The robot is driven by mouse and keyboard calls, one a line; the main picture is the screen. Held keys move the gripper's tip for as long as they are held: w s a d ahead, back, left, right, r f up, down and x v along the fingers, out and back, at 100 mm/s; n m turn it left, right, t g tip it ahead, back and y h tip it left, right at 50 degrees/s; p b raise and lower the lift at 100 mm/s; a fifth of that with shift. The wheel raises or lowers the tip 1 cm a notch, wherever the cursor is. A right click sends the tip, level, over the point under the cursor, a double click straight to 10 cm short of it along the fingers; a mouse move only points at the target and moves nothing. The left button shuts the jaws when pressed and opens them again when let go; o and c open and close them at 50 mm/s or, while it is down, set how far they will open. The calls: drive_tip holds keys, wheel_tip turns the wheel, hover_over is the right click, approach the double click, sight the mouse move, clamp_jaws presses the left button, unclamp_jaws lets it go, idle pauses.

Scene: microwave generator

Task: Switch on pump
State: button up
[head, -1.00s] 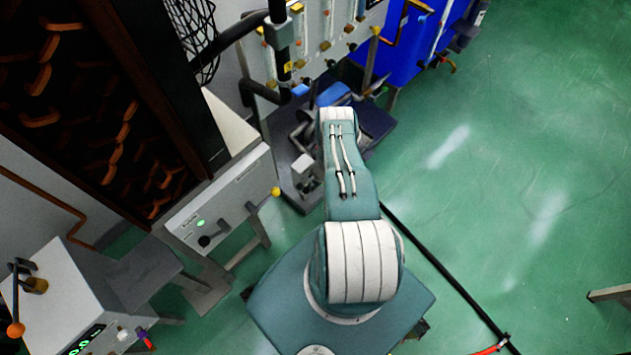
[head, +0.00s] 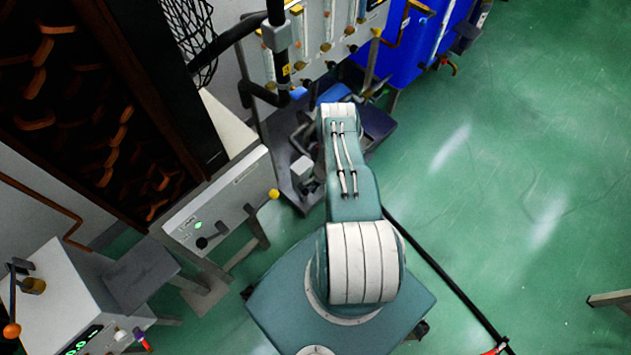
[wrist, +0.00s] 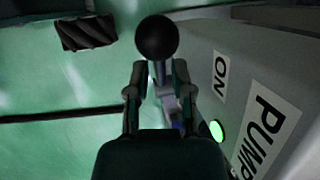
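In the wrist view, the grey pump box (wrist: 260,75) fills the right side. It carries a white PUMP label (wrist: 265,130), a small ON label (wrist: 221,76) and a lit green lamp (wrist: 216,130). A black ball knob (wrist: 156,37) shows just beyond the fingertips of my gripper (wrist: 159,72). The fingers stand apart, with a light grey metal part between them. I cannot tell whether they touch it. In the head view, my arm reaches away over the floor, and its own links hide the gripper.
A grey control box (head: 222,200) with a green light stands left of my arm. Another box with a green display (head: 75,300) is at lower left. A rack of tubes and valves (head: 320,40) and a blue cabinet (head: 425,40) stand ahead. Green floor (head: 530,170) lies open right, crossed by a black cable (head: 445,280).

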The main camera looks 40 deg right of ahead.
drive_tip(key=v, duration=1.1)
drive_tip(key=shift+r, duration=0.1)
